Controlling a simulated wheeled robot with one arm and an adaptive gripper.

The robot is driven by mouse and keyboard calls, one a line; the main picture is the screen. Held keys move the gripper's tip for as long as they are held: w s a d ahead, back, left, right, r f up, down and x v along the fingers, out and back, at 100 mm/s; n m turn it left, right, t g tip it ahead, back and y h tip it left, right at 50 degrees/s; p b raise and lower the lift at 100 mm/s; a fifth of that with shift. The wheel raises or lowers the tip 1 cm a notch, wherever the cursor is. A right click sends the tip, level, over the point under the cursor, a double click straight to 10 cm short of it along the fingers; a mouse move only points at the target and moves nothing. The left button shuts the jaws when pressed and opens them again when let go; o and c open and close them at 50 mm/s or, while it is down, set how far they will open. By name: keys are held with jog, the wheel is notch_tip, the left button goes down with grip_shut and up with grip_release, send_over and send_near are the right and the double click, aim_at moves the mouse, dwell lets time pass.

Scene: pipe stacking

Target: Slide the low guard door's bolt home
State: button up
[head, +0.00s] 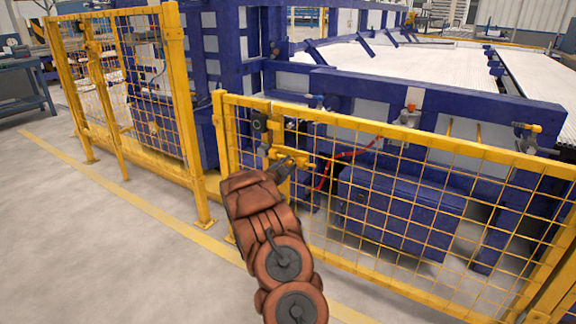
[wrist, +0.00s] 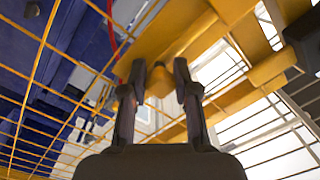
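The low guard door (head: 400,180) is a yellow frame with wire mesh on the right in the head view. Its yellow bolt and latch hardware (head: 300,158) sits near the upper left corner, partly hidden by my gripper. My gripper (head: 287,164) is at this hardware. In the wrist view, a small yellow knob (wrist: 159,83) on a yellow plate (wrist: 165,28) stands between the two dark fingertips (wrist: 160,75). The fingers are apart, one on each side of the knob. I cannot tell whether they touch it. How far the bolt reaches is hidden.
A taller yellow mesh fence (head: 150,90) stands to the left. Behind the door are a blue machine frame (head: 450,100), a blue box (head: 395,215) and a red cable (head: 345,157). The grey floor (head: 100,230) in front is clear, with a yellow line (head: 120,195).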

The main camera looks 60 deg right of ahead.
aim_at(279, 157)
grip_shut()
jog(key=shift+w+a+p, duration=0.15)
jog(key=shift+w+p, duration=2.05)
jog(key=shift+w, duration=0.75)
jog(key=shift+r, duration=0.1)
jog(key=o, duration=0.6)
grip_release()
jog(key=shift+w, duration=0.1)
jog(key=shift+a, duration=0.1)
